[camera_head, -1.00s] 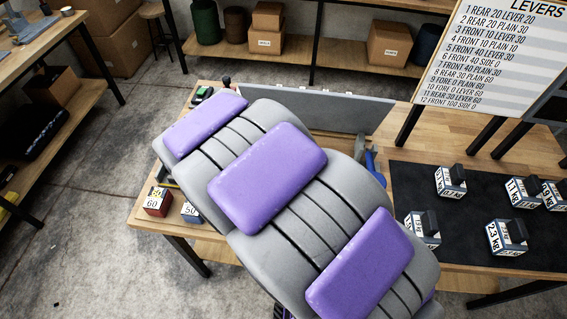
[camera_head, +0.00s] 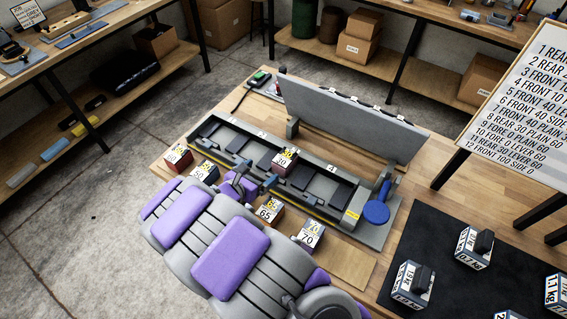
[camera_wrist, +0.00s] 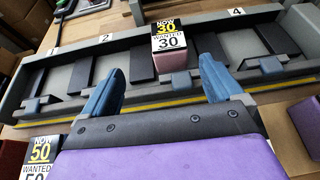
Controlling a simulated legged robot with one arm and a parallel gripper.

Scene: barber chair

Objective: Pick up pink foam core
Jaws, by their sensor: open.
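The pink foam core (camera_head: 285,163) is a small pinkish block with a black, yellow and white label on top. It stands in the long grey fixture (camera_head: 352,214), around its middle. In the wrist view the core (camera_wrist: 176,60) shows the label "NOW 30 WANTED 30". My gripper (camera_wrist: 160,82) is open and empty, its two blue fingers pointing toward the fixture with the core ahead of the gap between them. In the head view my gripper (camera_head: 250,183) is at the fixture's front edge, left of and nearer than the core.
Other labelled blocks stand along the front: a red one (camera_head: 178,158), a 50 block (camera_head: 204,174), a 65 block (camera_head: 268,212) and a 70 block (camera_head: 308,237). A raised grey panel (camera_head: 350,120) stands behind the fixture. A blue round-ended lever (camera_head: 377,211) is at its right.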

